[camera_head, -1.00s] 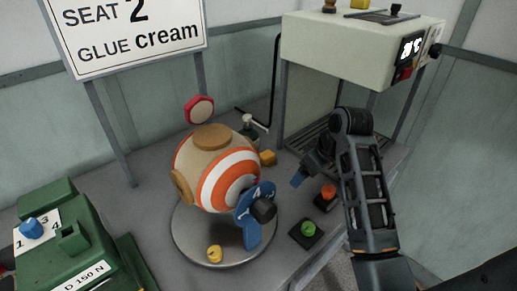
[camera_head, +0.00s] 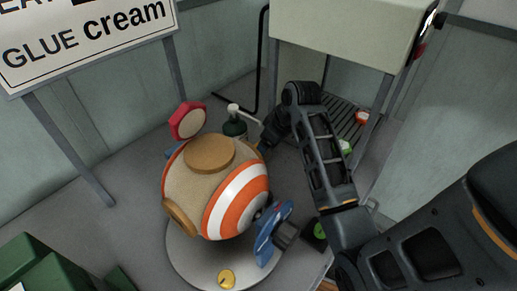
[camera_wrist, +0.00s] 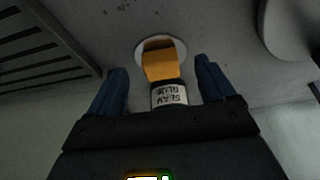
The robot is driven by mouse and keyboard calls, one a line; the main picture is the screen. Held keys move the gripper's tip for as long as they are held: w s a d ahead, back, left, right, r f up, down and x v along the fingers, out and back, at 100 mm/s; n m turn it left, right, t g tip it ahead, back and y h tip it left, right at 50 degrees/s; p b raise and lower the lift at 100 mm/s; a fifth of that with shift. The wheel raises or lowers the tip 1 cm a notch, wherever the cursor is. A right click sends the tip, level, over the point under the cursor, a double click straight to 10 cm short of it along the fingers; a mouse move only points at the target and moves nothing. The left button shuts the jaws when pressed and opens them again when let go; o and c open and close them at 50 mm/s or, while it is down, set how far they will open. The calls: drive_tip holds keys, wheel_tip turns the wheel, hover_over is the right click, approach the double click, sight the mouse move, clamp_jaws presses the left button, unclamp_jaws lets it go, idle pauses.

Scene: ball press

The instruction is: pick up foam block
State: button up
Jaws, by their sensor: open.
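An orange-yellow block, which I take to be the foam block (camera_wrist: 164,62), stands between my gripper's fingers in the wrist view. A white label reading "SEAM GLUE" (camera_wrist: 170,96) shows upside down just below it; I cannot tell whether it is on the block. My gripper (camera_wrist: 160,66) is open, with a blue finger on each side and a visible gap to the block. In the head view my gripper (camera_head: 266,143) is low behind the right side of the striped ball (camera_head: 212,190). The block is mostly hidden there.
The ball sits on a round grey plate (camera_head: 190,258). The press frame (camera_head: 340,35) with its slatted base is at the back right. A green machine (camera_head: 35,262) is at lower left.

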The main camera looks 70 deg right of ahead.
sight(266, 157)
drive_tip(key=shift+x, duration=1.85)
drive_tip(key=shift+c, duration=0.5)
drive_tip(key=c, duration=1.1)
drive_tip(key=shift+r, duration=0.1)
